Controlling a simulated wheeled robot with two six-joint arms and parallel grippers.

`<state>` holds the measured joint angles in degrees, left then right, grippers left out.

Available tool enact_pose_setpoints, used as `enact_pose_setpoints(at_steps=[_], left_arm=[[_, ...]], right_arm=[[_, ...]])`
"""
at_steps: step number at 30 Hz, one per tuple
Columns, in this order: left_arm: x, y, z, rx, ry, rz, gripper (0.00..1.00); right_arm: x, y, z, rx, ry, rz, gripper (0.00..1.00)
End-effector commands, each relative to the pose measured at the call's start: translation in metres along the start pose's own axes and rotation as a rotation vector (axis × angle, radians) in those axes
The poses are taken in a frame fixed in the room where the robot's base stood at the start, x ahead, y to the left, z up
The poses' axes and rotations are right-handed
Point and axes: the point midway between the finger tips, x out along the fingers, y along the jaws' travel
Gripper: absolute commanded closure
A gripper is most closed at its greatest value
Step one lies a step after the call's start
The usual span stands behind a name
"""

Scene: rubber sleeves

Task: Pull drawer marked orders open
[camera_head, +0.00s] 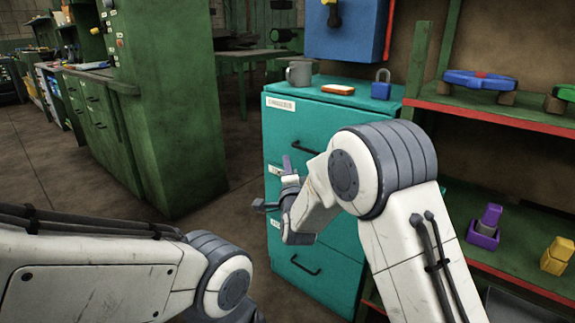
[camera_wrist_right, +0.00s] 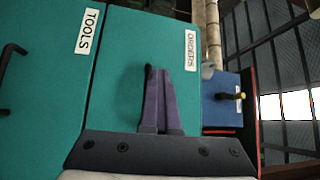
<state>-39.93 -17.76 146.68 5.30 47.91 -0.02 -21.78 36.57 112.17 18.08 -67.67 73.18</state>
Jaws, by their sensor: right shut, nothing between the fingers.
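The teal cabinet (camera_head: 335,119) stands ahead with its drawers stacked. In the right wrist view, turned sideways, the drawer marked ORDERS (camera_wrist_right: 118,85) has its label (camera_wrist_right: 191,50) beside the blue box. It is the top drawer, and it looks flush in the head view (camera_head: 283,130). My left gripper is out of view.
The drawer marked TOOLS (camera_wrist_right: 50,70) is below. A grey mug (camera_head: 299,73), an orange-and-white item (camera_head: 338,89) and a blue padlock (camera_head: 381,84) stand on the cabinet. A green shelf (camera_head: 480,108) stands close on the right. Open floor (camera_head: 225,212) lies left.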

Motion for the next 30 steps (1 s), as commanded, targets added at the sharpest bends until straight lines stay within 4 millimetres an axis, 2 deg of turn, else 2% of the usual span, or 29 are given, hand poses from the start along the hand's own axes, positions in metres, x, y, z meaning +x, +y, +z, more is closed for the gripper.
enact_pose_setpoints(at_steps=[25,26,27,29,30], left_arm=[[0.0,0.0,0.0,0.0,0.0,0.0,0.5],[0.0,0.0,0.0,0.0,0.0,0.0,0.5],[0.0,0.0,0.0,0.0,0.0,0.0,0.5],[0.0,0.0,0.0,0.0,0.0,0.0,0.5],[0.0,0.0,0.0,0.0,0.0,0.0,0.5]], right_arm=[[0.0,0.0,0.0,0.0,0.0,0.0,1.0],[0.0,0.0,0.0,0.0,0.0,0.0,0.95],[0.0,0.0,0.0,0.0,0.0,0.0,0.8],[0.0,0.0,0.0,0.0,0.0,0.0,0.57],[0.0,0.0,0.0,0.0,0.0,0.0,0.55]])
